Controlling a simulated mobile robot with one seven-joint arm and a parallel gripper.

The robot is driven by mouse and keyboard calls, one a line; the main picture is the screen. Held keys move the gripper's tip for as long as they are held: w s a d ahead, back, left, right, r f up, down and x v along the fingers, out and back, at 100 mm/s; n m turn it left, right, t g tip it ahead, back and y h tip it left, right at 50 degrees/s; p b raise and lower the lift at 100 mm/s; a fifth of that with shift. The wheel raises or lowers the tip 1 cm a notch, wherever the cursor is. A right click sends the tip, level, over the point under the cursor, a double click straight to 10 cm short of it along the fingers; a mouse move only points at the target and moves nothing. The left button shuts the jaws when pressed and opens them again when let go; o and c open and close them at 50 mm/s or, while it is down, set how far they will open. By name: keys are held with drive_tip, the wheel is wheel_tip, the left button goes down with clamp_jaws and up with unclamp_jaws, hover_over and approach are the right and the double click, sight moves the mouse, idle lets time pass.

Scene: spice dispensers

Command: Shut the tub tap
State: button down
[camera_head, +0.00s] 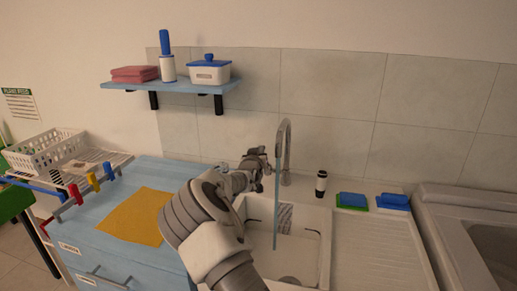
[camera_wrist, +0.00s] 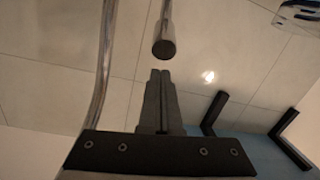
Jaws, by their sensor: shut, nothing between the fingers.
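The tub tap (camera_head: 288,140) is a tall chrome gooseneck at the back of the white sink (camera_head: 318,255). A bluish stream of water (camera_head: 276,225) runs down from its spout into the basin. My gripper (camera_head: 266,160) is just left of the tap's neck, partly hidden by my arm. In the wrist view, my gripper (camera_wrist: 161,75) has its black fingers together and empty. A metal rod with a dark round end (camera_wrist: 164,45) is just past the fingertips, with a small apparent gap. It looks like the tap's lever. The chrome neck (camera_wrist: 103,75) passes on the left.
A black-and-white bottle (camera_head: 321,184) and sponges (camera_head: 352,200) stand right of the tap. A blue shelf (camera_head: 170,87) with a tub, roller and towels hangs on the tiled wall. A yellow cloth (camera_head: 135,217) lies on the blue counter; a drainboard (camera_head: 380,250) is right.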

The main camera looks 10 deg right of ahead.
drive_tip(key=shift+s+f, duration=0.3)
drive_tip(key=shift+f, duration=0.2)
drive_tip(key=shift+s+f, duration=0.25)
drive_tip(key=shift+f, duration=0.25)
drive_tip(key=shift+f, duration=0.1)
drive_tip(key=shift+a+f+b, duration=0.1)
drive_tip(key=shift+f+b, duration=0.1)
drive_tip(key=shift+b, duration=0.3)
drive_tip(key=s+f+t+b, duration=0.1)
drive_tip(key=b, duration=0.3)
drive_tip(key=f+t+b, duration=0.1)
drive_tip(key=f+b, duration=0.1)
drive_tip(key=b, duration=0.3)
drive_tip(key=s+a+f+t+h+b, duration=0.1)
drive_tip(key=b, duration=0.4)
drive_tip(key=shift+s+f+t, duration=0.3)
drive_tip(key=shift+s, duration=0.05)
drive_tip(key=shift+r, duration=0.1)
